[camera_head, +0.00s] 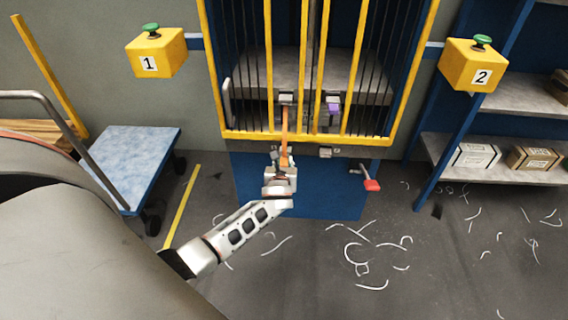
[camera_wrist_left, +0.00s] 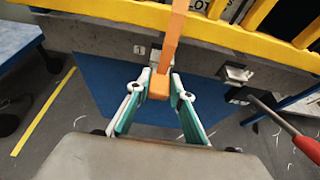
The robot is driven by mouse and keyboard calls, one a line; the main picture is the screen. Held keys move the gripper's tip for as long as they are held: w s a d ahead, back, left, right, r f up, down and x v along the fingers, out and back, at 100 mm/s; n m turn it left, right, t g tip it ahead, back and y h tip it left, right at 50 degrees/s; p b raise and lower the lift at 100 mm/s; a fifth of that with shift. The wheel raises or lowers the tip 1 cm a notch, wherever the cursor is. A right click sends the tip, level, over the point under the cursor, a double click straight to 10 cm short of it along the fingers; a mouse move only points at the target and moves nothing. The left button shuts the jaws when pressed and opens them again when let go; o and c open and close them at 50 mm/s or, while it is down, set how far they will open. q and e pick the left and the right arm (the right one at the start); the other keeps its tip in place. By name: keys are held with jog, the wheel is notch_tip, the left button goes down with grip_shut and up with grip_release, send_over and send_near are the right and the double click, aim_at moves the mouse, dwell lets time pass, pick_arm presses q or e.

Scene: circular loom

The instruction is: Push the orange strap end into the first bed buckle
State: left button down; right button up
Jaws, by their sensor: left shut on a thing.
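The orange strap (camera_head: 284,125) hangs from a grey fitting (camera_head: 287,99) behind the yellow bars, down over the front of the machine bed. My left gripper (camera_head: 281,161) is shut on its end. In the left wrist view the orange strap end (camera_wrist_left: 159,86) sits between the fingertips (camera_wrist_left: 160,92). A metal buckle (camera_wrist_left: 155,58) on the bed edge, beside a plate marked 1 (camera_wrist_left: 139,49), is partly hidden behind the strap; the strap end looks apart from it. A second metal buckle (camera_head: 326,153) is to the right and also shows in the left wrist view (camera_wrist_left: 236,73).
A red-handled lever (camera_head: 371,184) sticks out to the right of the gripper. Yellow bars (camera_head: 268,70) stand above the bed edge. A blue cart (camera_head: 130,160) is at left, and shelves (camera_head: 510,170) are at right. White scraps (camera_head: 355,255) litter the floor.

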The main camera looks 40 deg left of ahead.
pick_arm(q)
jog(key=shift+w+a, duration=0.3)
jog(key=shift+w, duration=0.2)
jog(key=shift+w+a, duration=0.2)
jog(key=shift+w, duration=0.1)
jog(key=c, duration=1.7)
grip_release()
jog(key=v, duration=1.2)
